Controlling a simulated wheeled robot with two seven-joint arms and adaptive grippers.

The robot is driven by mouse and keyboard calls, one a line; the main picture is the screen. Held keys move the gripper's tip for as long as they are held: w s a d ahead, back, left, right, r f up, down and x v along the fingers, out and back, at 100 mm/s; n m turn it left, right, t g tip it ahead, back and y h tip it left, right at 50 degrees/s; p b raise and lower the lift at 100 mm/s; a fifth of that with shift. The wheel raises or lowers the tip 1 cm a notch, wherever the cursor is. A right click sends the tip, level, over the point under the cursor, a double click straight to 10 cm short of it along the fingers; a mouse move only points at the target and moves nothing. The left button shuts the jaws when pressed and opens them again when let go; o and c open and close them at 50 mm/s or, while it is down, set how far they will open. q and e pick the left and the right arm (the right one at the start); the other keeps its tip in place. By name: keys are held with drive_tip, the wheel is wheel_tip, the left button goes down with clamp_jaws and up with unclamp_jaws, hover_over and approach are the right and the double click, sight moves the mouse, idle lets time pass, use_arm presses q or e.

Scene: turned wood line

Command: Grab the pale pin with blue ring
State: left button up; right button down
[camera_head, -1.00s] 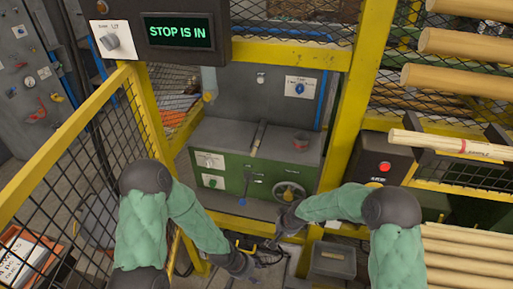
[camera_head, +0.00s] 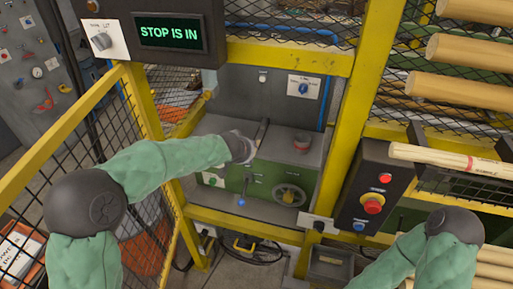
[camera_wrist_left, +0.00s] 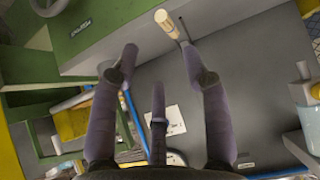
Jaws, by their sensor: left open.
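A pale wooden pin (camera_wrist_left: 166,24) with a lighter end shows at the top of the left wrist view, just beyond my fingertips; I cannot make out a blue ring on it.
The green machine (camera_head: 228,180) has a blue-knobbed lever (camera_head: 242,202) and a handwheel (camera_head: 289,195) in front. A control box with a red button (camera_head: 373,203) is at right.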

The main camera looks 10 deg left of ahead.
use_arm(q)
drive_tip(key=x, duration=1)
drive_tip(key=shift+a+f, duration=0.2)
drive_tip(key=shift+a, duration=0.25)
drive_tip(key=c, duration=0.8)
